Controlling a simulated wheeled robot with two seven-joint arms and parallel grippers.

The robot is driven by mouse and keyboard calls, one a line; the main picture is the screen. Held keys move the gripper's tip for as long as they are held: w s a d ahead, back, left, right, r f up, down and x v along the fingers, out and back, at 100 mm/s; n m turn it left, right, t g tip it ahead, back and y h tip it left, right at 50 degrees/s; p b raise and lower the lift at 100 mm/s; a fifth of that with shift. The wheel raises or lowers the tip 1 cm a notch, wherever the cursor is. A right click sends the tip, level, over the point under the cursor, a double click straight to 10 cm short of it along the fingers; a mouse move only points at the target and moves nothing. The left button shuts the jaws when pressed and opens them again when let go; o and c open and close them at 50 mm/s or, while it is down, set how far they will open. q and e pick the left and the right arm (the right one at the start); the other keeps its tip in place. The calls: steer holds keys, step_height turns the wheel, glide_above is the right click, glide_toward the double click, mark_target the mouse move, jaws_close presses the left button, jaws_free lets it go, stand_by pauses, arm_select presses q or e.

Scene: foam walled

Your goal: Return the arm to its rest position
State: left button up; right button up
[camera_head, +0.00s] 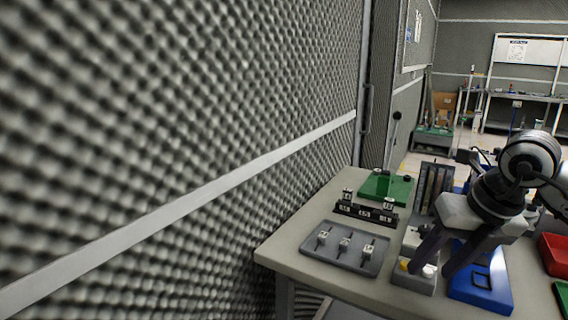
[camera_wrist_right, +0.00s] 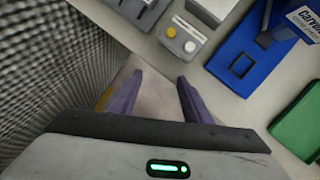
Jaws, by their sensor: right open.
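My right arm comes in from the right in the head view. Its gripper (camera_head: 430,270) hangs over the front of the table (camera_head: 310,262), fingers pointing down and apart. In the right wrist view the gripper (camera_wrist_right: 159,80) is open with nothing between its fingers. The fingertips show near a grey box with round buttons (camera_wrist_right: 183,38); contact cannot be told. My left arm and gripper are not in view.
A grey tray with several small parts (camera_head: 342,248), a black rack (camera_head: 365,213) and a green board (camera_head: 386,187) lie left of the gripper. A blue holder (camera_head: 482,288) and red bin (camera_head: 553,252) lie right. A foam wall (camera_head: 180,130) fills the left.

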steer(key=s+a+f+n+g+y, duration=0.1)
steer(key=s+a+f+y, duration=0.15)
steer(key=a, duration=0.45)
steer(key=s+a+f+g+y, duration=0.1)
steer(key=s+a+y, duration=0.15)
steer(key=a, duration=0.35)
steer(key=s+a+f+n+g+y, duration=0.1)
steer(key=s+a+f+y, duration=0.1)
steer(key=a+y, duration=0.35)
steer(key=s+a+r+m+t+y, duration=0.2)
steer(key=a+r+m+y, duration=0.3)
steer(key=a, duration=0.4)
steer(key=w+d+f+m+t+h, duration=0.2)
steer(key=d+f+m+t+h, duration=0.4)
steer(key=f+m, duration=0.45)
steer(key=w+d+f+m+t+h, duration=0.1)
steer(key=d+f+m+t+h, duration=0.5)
steer(key=m, duration=0.7)
steer(key=s+d+f+m+g+h, duration=0.2)
steer(key=s+d+f+m+g, duration=0.2)
steer(key=s+f, duration=1.3)
step_height(320, 180, down, 4)
steer(key=m+g, duration=0.2)
steer(key=shift+s+d+f+m+h, duration=0.15)
steer(key=shift+s+f+m+h, duration=0.05)
steer(key=shift+s+m+h, duration=0.15)
